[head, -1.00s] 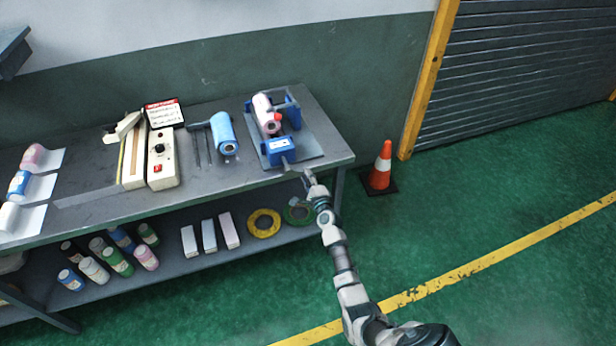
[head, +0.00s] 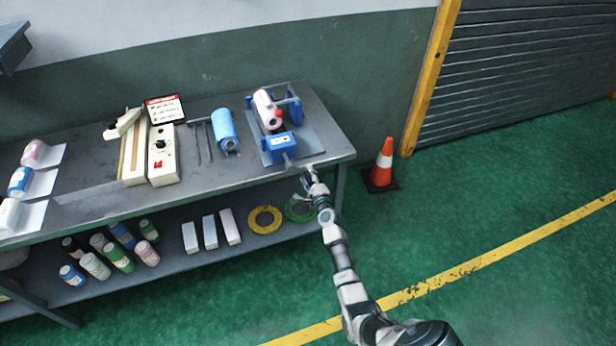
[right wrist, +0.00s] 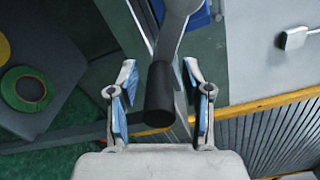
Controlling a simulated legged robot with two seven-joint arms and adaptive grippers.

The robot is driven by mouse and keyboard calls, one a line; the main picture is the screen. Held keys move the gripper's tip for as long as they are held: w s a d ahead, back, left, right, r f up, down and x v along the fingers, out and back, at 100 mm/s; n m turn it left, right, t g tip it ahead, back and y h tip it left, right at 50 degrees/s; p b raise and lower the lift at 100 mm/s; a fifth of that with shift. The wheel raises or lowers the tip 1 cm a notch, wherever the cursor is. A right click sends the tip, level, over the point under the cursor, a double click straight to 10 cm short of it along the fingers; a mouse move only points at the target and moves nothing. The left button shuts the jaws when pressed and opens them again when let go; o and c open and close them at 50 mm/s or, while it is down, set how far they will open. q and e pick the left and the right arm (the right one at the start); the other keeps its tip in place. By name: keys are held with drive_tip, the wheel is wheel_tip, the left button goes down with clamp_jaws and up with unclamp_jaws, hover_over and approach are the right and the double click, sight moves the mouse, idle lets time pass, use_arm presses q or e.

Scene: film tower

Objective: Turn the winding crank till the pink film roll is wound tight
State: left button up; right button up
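The pink film roll (head: 266,107) sits on the blue winder (head: 281,144) at the right end of the table. The winding crank reaches from the winder toward the table's front edge. In the right wrist view the grey crank arm (right wrist: 172,35) ends in a dark handle (right wrist: 160,95). My right gripper (head: 307,173) is at the table's front edge, below the winder in the head view. Its blue-padded fingers (right wrist: 158,103) stand open on either side of the handle, with a gap visible on each side. My left gripper is not in view.
A blue roll (head: 224,128) lies left of the winder, beside a white control box (head: 163,165). The lower shelf (head: 185,268) holds bottles, boxes and tape rings. A traffic cone (head: 383,165) stands on the floor right of the table. The floor in front is clear.

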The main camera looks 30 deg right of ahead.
drive_tip(key=shift+r, duration=0.1)
drive_tip(key=v, duration=1.2)
